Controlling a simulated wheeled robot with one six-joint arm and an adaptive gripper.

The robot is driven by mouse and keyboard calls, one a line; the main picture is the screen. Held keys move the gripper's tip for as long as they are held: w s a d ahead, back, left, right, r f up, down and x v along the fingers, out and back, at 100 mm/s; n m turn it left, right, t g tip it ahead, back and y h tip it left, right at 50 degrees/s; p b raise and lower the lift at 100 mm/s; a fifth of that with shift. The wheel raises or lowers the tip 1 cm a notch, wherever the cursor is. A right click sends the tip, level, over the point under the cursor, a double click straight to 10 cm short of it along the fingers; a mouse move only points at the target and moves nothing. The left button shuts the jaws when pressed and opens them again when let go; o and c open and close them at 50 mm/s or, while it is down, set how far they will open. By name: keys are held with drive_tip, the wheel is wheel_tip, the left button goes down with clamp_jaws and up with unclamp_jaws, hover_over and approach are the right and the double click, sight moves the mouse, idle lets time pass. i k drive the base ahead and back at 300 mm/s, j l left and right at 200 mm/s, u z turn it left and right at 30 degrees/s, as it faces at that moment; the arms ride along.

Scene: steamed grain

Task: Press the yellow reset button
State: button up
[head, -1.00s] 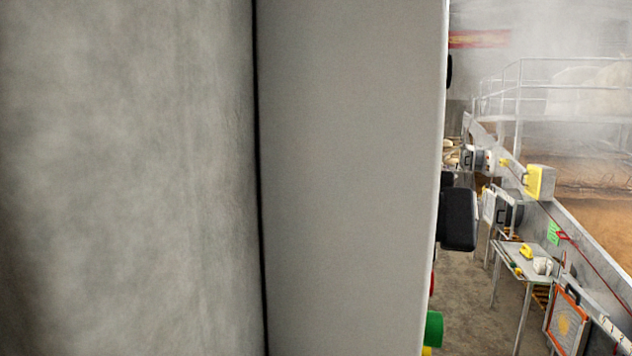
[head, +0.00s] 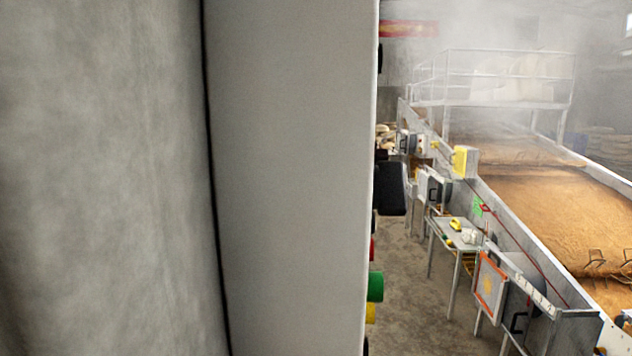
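A grey panel cabinet (head: 290,180) fills the middle of the head view, seen from its side. Along its right edge several controls stick out in profile: a black handle-like part (head: 391,188), a sliver of red (head: 372,249), a green button (head: 376,286) and, just below it, a yellow button (head: 370,312). The cabinet's front face is hidden, so labels cannot be read and I cannot tell whether the yellow one is the reset button. My gripper is not in view.
A rough grey wall (head: 100,180) stands close at left. Right of the cabinet is open floor (head: 405,300), bordered by a small metal table (head: 455,235), an orange-framed board (head: 490,285) and a long trough of brown grain (head: 560,210). A yellow box (head: 463,160) sits on the trough's edge.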

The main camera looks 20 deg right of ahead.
sight(370, 313)
drive_tip(key=k+l, duration=0.1)
drive_tip(key=k, duration=0.4)
drive_tip(key=k+l, duration=0.15)
drive_tip(key=k, duration=0.3)
